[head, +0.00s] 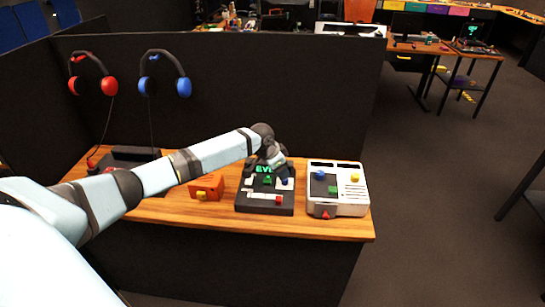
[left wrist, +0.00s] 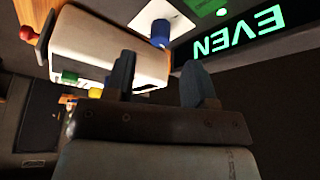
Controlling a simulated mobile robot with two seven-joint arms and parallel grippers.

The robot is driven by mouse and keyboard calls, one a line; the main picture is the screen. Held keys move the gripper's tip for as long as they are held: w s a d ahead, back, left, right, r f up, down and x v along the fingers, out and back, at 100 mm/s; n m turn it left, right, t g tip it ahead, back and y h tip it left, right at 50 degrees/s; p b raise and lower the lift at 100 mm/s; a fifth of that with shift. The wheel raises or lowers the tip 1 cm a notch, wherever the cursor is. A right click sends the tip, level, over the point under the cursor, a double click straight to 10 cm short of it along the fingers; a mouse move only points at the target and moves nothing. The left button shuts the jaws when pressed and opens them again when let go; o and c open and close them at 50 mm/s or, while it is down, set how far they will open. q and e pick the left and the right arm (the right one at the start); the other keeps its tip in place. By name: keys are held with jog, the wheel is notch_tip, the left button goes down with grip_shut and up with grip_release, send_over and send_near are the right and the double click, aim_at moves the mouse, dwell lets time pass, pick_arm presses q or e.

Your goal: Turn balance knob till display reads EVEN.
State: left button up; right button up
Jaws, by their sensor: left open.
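The black panel (head: 262,203) stands on the wooden desk, with a lit green display (head: 264,169) partly covered by my left gripper. In the left wrist view the display (left wrist: 236,31) reads EVEN, upside down. The panel carries a small blue knob (head: 285,181) and a green piece (head: 267,180). I cannot tell which control is the balance knob. My left gripper (head: 276,160) is just above the panel's back edge. In the left wrist view its two fingers (left wrist: 163,82) are apart, with nothing seen between them. My right gripper is out of view.
A white box (head: 346,201) with blue, green, yellow and red controls stands right of the panel; it also shows in the left wrist view (left wrist: 105,35). An orange box (head: 206,188) stands to the left. A dark partition (head: 230,90) rises behind the desk (head: 320,228).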

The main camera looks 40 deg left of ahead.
pick_arm(q)
jog(key=v, duration=0.8)
jog(key=shift+s+r, duration=0.25)
jog(key=shift+r, duration=0.1)
jog(key=s+d+f+t+h+p, duration=0.1)
jog(key=s+d+f+t+p, duration=0.1)
jog(key=s+d+f, duration=0.65)
jog(key=s+d+f+t+h+p, duration=0.15)
jog(key=s+d+f, duration=0.4)
jog(key=d, duration=0.55)
jog(key=s+d+r+n+t+p, duration=0.1)
jog(key=s+d+t+p, duration=0.1)
jog(key=s, duration=0.7)
jog(key=s+d+r+n+t+y+p, duration=0.1)
jog(key=s+d, duration=0.3)
jog(key=s, duration=0.5)
jog(key=shift+s+d+n+t+p, duration=0.3)
jog(key=shift+s+d+t+p, duration=0.05)
jog(key=shift+s+p, duration=0.05)
